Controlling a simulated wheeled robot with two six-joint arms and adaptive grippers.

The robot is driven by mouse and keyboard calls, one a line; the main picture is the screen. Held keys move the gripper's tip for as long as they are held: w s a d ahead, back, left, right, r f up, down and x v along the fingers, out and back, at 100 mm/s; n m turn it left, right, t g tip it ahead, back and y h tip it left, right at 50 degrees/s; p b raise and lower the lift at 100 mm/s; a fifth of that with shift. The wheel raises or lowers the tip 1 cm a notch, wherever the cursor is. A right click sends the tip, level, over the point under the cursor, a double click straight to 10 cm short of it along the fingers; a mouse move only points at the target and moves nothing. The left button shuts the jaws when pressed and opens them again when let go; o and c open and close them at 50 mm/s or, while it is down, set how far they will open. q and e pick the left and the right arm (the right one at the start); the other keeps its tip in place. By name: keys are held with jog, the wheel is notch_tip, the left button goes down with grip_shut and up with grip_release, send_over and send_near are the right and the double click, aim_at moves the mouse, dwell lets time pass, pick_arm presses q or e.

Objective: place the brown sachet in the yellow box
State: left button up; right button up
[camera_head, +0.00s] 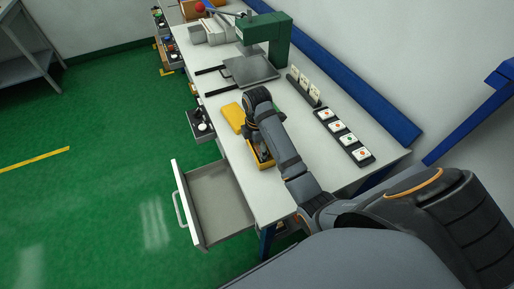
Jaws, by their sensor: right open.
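My right arm reaches in from the lower right over the workbench. My right gripper (262,154) is small and mostly hidden by my own forearm; it is open and points down at a yellow box (262,166). My arm hides much of this box, and I cannot tell whether the fingers touch its contents. A flat yellow piece (234,117), perhaps a lid, lies just beyond the box, to the left of my wrist. I cannot make out the brown sachet. My left gripper is not in view.
An open, empty-looking drawer (221,200) juts from the bench's left side. A green press-like machine (268,38) with a grey plate (250,69) stands farther back. The white bench top (310,150) between is clear.

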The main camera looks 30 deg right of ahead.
aim_at(257, 151)
jog(key=shift+r, duration=0.1)
notch_tip(257, 151, up, 12)
jog(key=p, duration=1.1)
jog(key=shift+p, duration=0.3)
